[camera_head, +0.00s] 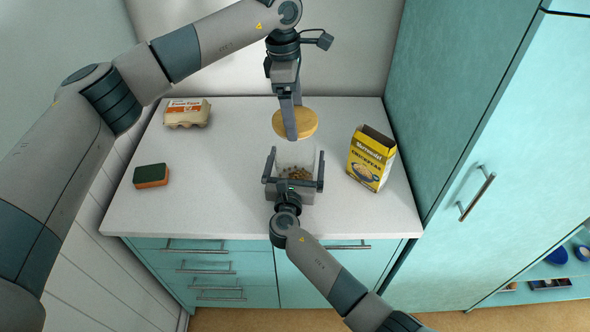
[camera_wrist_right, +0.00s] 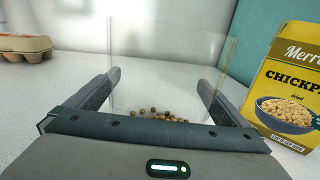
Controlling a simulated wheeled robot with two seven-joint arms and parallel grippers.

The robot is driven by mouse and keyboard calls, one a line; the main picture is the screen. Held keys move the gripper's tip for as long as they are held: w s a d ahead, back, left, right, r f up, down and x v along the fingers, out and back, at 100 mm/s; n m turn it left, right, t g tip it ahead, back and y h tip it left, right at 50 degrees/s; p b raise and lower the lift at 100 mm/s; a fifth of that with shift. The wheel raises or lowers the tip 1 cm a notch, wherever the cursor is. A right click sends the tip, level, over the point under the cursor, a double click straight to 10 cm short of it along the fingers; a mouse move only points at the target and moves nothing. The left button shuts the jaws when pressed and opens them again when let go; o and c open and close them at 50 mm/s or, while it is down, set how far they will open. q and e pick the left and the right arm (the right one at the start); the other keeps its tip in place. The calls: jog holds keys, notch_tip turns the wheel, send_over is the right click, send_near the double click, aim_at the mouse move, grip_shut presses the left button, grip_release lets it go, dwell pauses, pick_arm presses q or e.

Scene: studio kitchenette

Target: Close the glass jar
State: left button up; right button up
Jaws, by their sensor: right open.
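The clear glass jar (camera_head: 296,158) stands upright on the counter with several small tan and brown pieces in its bottom. It also shows in the right wrist view (camera_wrist_right: 165,75), its top without a lid. My right gripper (camera_head: 295,165) is open, with one finger on each side of the jar; whether they touch the glass is unclear. The round wooden lid (camera_head: 305,123) is behind the jar in the head view. My left gripper (camera_head: 293,120) points down with the lid between its fingers, one in front and the other mostly hidden behind it.
A yellow chickpea box (camera_head: 371,158) stands right of the jar. An egg carton (camera_head: 187,113) is at the back left and a green and orange sponge (camera_head: 151,176) at the left. The counter (camera_head: 225,150) between them is clear. A tall teal cabinet (camera_head: 465,120) bounds the right side.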

aim_at(295, 165)
jog(key=c, duration=1.5)
pick_arm(q)
jog(key=shift+f, duration=2.5)
pick_arm(e)
jog(key=shift+o, duration=0.2)
pick_arm(q)
jog(key=shift+f, duration=0.85)
jog(key=shift+f, duration=0.65)
jog(key=shift+s+f, duration=0.1)
jog(key=shift+f, duration=0.25)
pick_arm(e)
jog(key=shift+s+a+r, duration=0.1)
pick_arm(q)
jog(key=shift+r, duration=0.2)
jog(key=shift+r, duration=0.45)
